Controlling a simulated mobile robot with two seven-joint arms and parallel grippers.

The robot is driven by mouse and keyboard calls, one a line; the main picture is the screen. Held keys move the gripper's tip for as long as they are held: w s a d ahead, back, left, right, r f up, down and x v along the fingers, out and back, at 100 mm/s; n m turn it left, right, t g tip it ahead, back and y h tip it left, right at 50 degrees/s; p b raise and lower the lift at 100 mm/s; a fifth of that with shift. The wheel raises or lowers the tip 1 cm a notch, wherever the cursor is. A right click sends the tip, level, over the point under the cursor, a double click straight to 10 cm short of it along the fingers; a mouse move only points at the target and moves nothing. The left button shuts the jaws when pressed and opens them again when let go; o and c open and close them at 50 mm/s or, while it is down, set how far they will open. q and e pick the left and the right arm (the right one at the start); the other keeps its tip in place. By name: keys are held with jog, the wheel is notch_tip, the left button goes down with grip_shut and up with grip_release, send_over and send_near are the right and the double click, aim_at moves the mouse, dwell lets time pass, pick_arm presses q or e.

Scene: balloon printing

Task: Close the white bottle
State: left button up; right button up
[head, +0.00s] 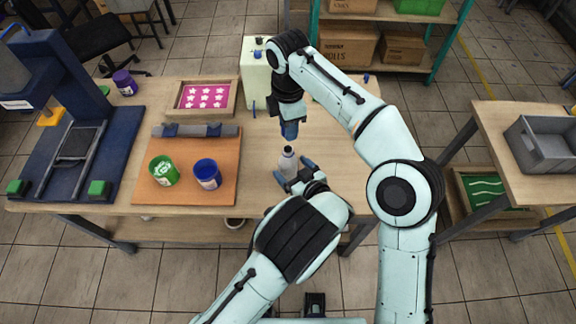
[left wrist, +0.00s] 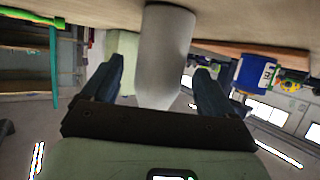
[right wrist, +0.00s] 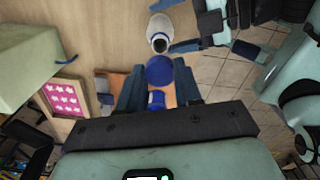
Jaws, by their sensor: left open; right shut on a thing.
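The white bottle (head: 288,161) stands upright on the wooden table, its dark open mouth showing in the right wrist view (right wrist: 159,32). My left gripper (head: 294,181) is low beside it with open fingers. In the left wrist view (left wrist: 158,88) the bottle (left wrist: 168,50) lies between these fingers, with a gap on each side. My right gripper (head: 290,124) points down above the bottle, shut on a blue cap (right wrist: 159,71). In the right wrist view the cap appears close to the bottle's mouth but apart from it. In the head view the fingers largely hide the cap.
An orange-brown board (head: 188,193) left of the bottle holds a green can (head: 163,171) and a blue can (head: 207,174). A pale box-shaped container (head: 257,72) stands behind, near a pink star-print frame (head: 204,97). The table right of the bottle is clear.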

pick_arm(q)
jog(key=shift+x, duration=1.4)
jog(key=c, duration=1.5)
pick_arm(e)
send_over(288, 149)
jog(key=shift+f, duration=2.5)
jog(key=shift+f, duration=0.1)
jog(key=shift+f, duration=0.75)
jog(key=shift+f, duration=0.6)
